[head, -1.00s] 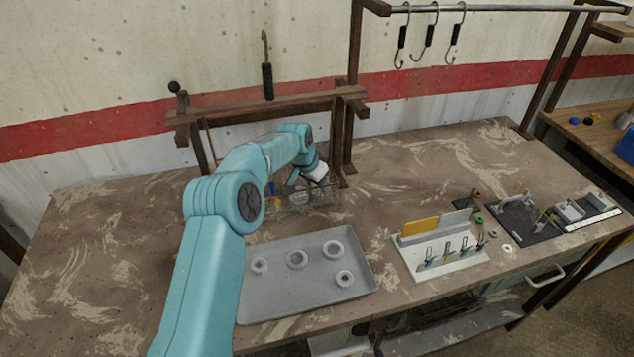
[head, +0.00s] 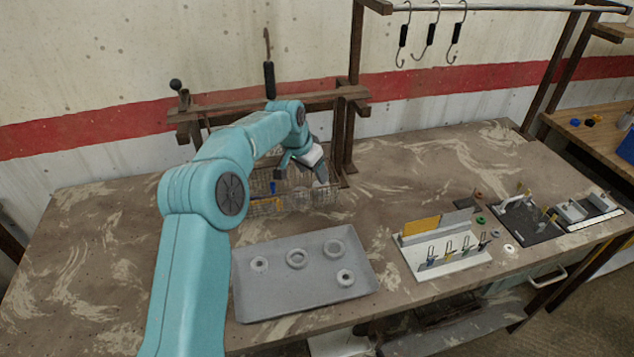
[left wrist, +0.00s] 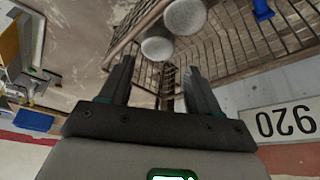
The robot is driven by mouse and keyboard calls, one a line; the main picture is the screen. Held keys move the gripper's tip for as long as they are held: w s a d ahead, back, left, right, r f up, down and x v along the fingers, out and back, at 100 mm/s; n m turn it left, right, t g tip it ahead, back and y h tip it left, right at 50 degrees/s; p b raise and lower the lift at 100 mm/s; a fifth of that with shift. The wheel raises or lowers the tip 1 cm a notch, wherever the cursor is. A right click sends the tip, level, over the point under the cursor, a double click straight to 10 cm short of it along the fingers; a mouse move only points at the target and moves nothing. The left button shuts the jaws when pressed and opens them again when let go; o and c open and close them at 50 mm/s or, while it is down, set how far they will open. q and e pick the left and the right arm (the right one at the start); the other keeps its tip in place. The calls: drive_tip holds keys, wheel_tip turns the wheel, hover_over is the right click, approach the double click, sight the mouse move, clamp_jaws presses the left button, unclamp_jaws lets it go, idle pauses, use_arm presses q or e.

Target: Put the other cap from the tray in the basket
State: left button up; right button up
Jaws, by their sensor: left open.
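The grey tray (head: 240,290) lies at the front of the table. It holds several grey rings with holes, one of them a thick ring (head: 297,258); I make out no solid cap on it. The wire basket (head: 335,190) stands at the back. Two pale rounded pieces, probably caps, show at the basket's wires in the left wrist view, one larger (left wrist: 184,15) and one smaller (left wrist: 157,46). My left gripper (head: 303,173) is open over the basket; its parted fingers also show in the left wrist view (left wrist: 158,75), with nothing held between them. My right gripper is out of view.
A blue piece (head: 273,188) and a yellow piece (head: 266,202) show in the basket. A wooden frame (head: 348,130) stands behind it. A white holder (head: 445,265) with clips is right of the tray. Black fixtures (head: 530,222) are farther right. The table left of my arm is clear.

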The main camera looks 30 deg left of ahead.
use_arm(q)
drive_tip(key=v, duration=0.5)
drive_tip(key=shift+s+r, duration=0.1)
drive_tip(key=shift+r, duration=0.2)
drive_tip(key=shift+f, duration=0.1)
drive_tip(key=shift+d, duration=0.1)
